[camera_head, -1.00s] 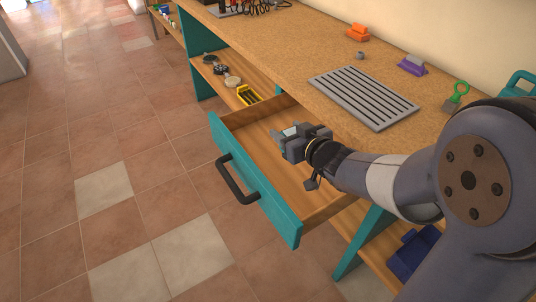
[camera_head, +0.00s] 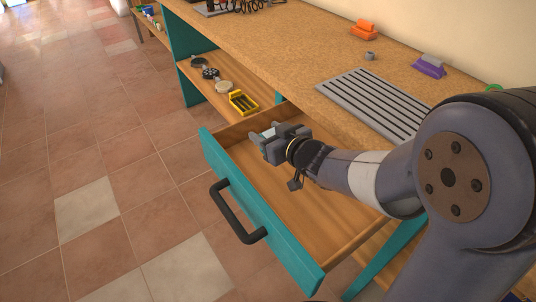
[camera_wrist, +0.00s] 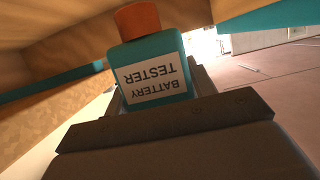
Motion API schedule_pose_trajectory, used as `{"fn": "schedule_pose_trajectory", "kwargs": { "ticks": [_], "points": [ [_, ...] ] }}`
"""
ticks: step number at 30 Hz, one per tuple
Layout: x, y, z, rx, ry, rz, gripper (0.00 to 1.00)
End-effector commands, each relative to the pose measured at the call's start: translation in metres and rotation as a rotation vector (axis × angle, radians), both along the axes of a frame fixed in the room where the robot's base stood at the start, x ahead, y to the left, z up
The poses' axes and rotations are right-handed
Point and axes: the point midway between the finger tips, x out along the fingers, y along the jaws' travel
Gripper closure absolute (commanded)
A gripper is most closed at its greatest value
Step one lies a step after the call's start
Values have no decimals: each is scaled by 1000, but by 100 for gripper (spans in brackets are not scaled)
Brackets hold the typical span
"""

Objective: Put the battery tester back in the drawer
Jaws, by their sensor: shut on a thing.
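The battery tester (camera_wrist: 150,78) is a teal block with an orange top and a white label reading "BATTERY TESTER", upside down in the wrist view. The drawer (camera_head: 262,215) is pulled out from under the bench, with a teal front, a dark handle (camera_head: 236,212) and a wooden inside. My gripper is over the drawer's far part; I cannot tell how high above the floor of it. The visible drawer floor looks empty.
The bench top (camera_head: 285,50) overhangs the drawer's right side, with a grey slotted plate (camera_head: 375,103) on it. A yellow tray (camera_head: 242,102) and several round items sit on the shelf (camera_head: 182,68) beyond. Tiled floor on the left is clear.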

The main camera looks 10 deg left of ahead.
Motion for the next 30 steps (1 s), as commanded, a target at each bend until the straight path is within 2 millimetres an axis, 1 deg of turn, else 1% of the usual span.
{"fn": "schedule_pose_trajectory", "kwargs": {
  "ticks": [1,5,7,12,13,20,25,26,30],
  "points": [
    [0,0,-11,0,0,1,78],
    [0,0,-18,0,-1,0,78],
    [0,0,-24,0,0,0,78],
    [0,0,-50,0,2,-1,78],
    [0,0,-53,1,1,0,78],
    [0,0,-52,2,-3,0,78],
    [0,0,-57,1,-2,0,78],
    [0,0,-56,0,-1,0,45],
    [0,0,-55,0,-1,0,34]
  ]
}}
